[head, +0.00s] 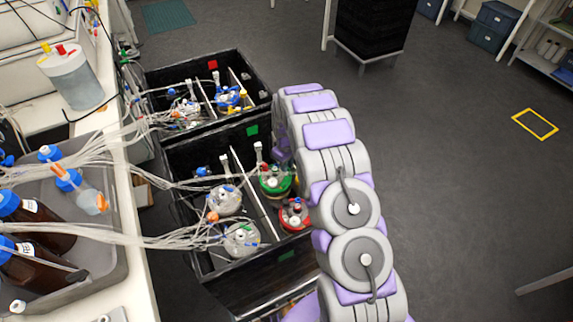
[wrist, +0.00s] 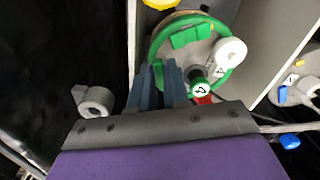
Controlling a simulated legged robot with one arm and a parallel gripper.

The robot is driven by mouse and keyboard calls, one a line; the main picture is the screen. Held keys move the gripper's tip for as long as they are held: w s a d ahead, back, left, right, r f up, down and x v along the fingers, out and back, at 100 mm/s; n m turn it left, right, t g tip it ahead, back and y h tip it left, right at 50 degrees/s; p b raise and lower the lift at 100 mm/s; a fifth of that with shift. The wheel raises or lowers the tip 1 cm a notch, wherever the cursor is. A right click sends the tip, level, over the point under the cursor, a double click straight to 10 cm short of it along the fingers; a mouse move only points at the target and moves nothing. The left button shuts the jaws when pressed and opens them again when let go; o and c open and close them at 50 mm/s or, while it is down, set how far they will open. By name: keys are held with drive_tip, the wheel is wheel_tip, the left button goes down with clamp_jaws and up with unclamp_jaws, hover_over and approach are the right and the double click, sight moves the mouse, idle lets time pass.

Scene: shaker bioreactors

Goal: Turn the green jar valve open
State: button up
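The green jar (head: 275,181) stands in a compartment of the near black bin in the head view, partly beside my arm. In the wrist view its round lid with a green rim (wrist: 158,42) fills the upper middle. A green-ringed port with a dark mark (wrist: 201,90) and a small red part (wrist: 204,100) sit on the lid's near right side, and a white round cap (wrist: 231,50) is above them. My gripper (wrist: 160,68) has its two dark blue fingers close together at the lid's near edge, left of the port. Whether they touch the lid is unclear. My arm hides the gripper in the head view.
A red-lidded jar (head: 295,215) and clear-lidded jars (head: 225,200) share the near bin (head: 200,152). A grey divider (wrist: 262,45) runs right of the green jar. Tubing bundles (head: 150,240) cross from the bench on the left. Open floor (head: 450,180) lies right.

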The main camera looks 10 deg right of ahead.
clamp_jaws()
drive_tip(key=shift+n+p, duration=0.3)
drive_tip(key=shift+p, duration=0.05)
drive_tip(key=shift+r+n+p, duration=0.2)
drive_tip(key=shift+n+p, duration=0.7)
drive_tip(key=shift+p, duration=0.05)
drive_tip(key=n+p, duration=0.4)
drive_tip(key=n, duration=0.2)
drive_tip(key=shift+w+d+p, duration=0.1)
drive_tip(key=shift+p, duration=0.25)
drive_tip(key=n+p, duration=0.1)
drive_tip(key=n, duration=0.1)
drive_tip(key=n+p, duration=0.2)
drive_tip(key=n, duration=0.1)
drive_tip(key=shift+w+f, duration=0.1)
drive_tip(key=shift+w, duration=0.1)
drive_tip(key=shift+n+p, duration=0.3)
drive_tip(key=shift+o, duration=1.5)
unclamp_jaws()
